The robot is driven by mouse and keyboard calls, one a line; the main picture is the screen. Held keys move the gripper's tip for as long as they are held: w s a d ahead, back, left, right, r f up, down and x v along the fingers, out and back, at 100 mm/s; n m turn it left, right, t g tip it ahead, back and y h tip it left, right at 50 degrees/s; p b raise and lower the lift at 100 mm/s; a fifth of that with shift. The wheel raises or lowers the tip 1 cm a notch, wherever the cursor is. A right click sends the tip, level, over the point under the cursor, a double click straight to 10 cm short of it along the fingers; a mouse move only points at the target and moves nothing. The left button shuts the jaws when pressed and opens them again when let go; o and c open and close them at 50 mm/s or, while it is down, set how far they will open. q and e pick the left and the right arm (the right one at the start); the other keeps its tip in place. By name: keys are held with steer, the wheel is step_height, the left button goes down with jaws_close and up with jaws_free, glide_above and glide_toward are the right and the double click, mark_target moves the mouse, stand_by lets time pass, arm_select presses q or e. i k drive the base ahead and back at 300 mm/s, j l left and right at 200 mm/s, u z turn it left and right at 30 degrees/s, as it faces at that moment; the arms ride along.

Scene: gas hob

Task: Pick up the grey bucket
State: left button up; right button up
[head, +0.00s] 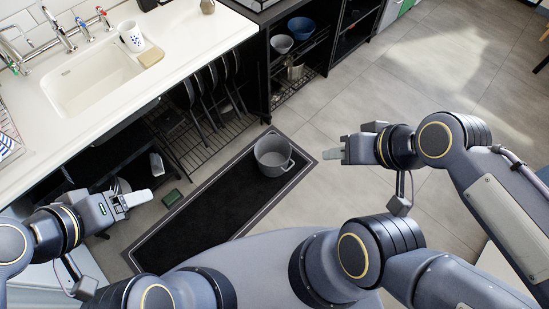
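The grey bucket (272,168) stands upright on the dark floor mat, near the mat's far right end. Its open top faces up and it looks empty. A small lug shows on its right rim. My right gripper (333,153) is to the right of the bucket, pointing left toward it, with a visible gap between them. My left gripper (143,198) is at the lower left, by the cabinet front and well away from the bucket. Its opening is also hard to tell.
The dark mat (205,218) with a pale border lies before the counter. A white worktop (110,108) with a sink (92,78) runs along the left. Open shelves hold pans and bowls (301,27). A small green item (172,198) lies beside the mat.

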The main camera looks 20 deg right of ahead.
mark_target(272, 152)
steer(key=u, duration=0.65)
steer(key=l+u, duration=1.15)
steer(key=l, duration=0.35)
steer(key=k+l+u, duration=0.15)
steer(key=l, duration=0.6)
steer(key=k+l+u, duration=0.1)
steer(key=l, duration=0.25)
steer(key=k, duration=0.05)
